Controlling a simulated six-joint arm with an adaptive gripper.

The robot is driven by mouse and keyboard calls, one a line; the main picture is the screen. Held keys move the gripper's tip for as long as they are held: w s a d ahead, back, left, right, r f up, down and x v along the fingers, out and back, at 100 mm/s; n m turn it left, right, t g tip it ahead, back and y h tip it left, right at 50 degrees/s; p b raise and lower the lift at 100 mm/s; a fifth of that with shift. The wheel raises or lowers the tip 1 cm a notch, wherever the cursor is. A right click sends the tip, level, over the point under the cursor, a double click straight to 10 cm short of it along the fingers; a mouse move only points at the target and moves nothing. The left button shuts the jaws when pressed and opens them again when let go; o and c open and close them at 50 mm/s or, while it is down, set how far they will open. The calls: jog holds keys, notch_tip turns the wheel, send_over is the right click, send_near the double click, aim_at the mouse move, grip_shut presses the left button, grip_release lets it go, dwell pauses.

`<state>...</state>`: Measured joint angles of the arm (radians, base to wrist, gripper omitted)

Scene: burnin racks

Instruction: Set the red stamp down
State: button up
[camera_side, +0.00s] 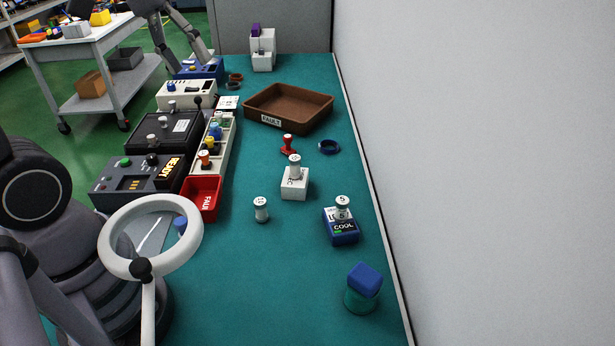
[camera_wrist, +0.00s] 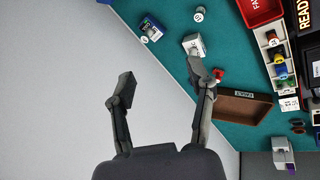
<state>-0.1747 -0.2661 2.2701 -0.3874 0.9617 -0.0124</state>
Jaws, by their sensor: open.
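The red stamp (camera_side: 287,144) stands upright on the teal mat (camera_side: 262,250) in the side view, between the brown fault tray (camera_side: 300,122) and a white block (camera_side: 295,188). Nothing holds it. In the wrist view the red stamp (camera_wrist: 218,74) shows small beside the tip of the right finger, which covers part of it. My gripper (camera_wrist: 166,84) is open and empty, its two grey fingers spread wide apart.
A blue ring (camera_side: 329,147) lies right of the stamp. A white-topped cylinder (camera_side: 261,210), a blue COOL block (camera_side: 341,231) and a red bin (camera_side: 202,198) are nearer. Consoles line the left; a wall borders the right. Mat between them is partly clear.

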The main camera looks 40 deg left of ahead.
jog(key=s+a+m+t+y, duration=0.1)
jog(key=s+m+t+y, duration=0.1)
jog(key=s, duration=0.7)
jog(key=shift+s+a+r+m+t+y, duration=0.35)
jog(key=shift+m+y, duration=0.25)
jog(key=shift+m, duration=0.6)
jog(key=shift+r, duration=0.1)
